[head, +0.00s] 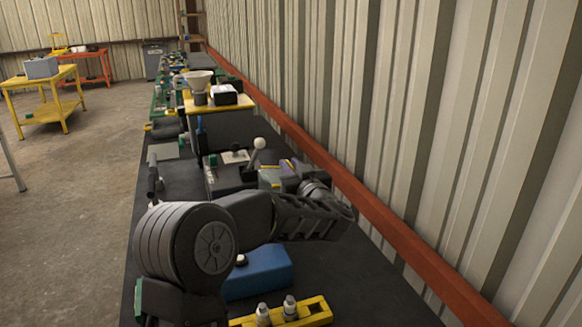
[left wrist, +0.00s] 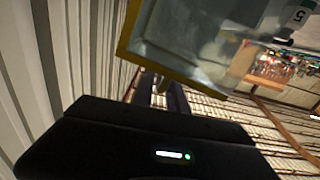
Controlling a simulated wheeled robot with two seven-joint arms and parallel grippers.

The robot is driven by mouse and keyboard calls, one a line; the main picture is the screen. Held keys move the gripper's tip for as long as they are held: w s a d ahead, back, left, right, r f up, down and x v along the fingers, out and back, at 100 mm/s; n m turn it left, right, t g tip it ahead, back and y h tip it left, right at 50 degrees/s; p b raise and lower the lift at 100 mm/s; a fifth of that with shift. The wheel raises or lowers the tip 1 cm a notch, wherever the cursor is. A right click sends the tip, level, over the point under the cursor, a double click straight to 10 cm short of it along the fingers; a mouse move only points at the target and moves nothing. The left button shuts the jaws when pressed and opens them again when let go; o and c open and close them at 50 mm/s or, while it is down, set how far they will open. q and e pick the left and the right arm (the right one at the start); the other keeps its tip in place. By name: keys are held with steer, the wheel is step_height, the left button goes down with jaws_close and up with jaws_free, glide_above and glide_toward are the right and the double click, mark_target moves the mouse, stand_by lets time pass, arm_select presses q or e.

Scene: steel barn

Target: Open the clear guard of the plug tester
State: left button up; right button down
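The plug tester (head: 232,178) appears to be the dark device on the bench, beyond my left arm in the head view. Its clear guard (left wrist: 205,45) fills the top of the left wrist view as a see-through panel with a yellow edge. A small yellowish tab at that edge points towards my gripper. My left gripper (head: 290,170) is beside the tester, partly hidden by my own wrist. In the left wrist view its dark fingers (left wrist: 158,93) stand apart near the tab; contact cannot be told. My right gripper is not in view.
A white-balled lever (head: 259,143) stands by the tester. A blue block (head: 258,272) and a yellow rack (head: 315,312) with small bottles lie nearer. A yellow stand (head: 246,102) with a funnel is farther along. The corrugated wall (head: 440,120) closes off the right side.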

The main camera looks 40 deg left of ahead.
arm_select(q)
jaws_close()
stand_by(1.1)
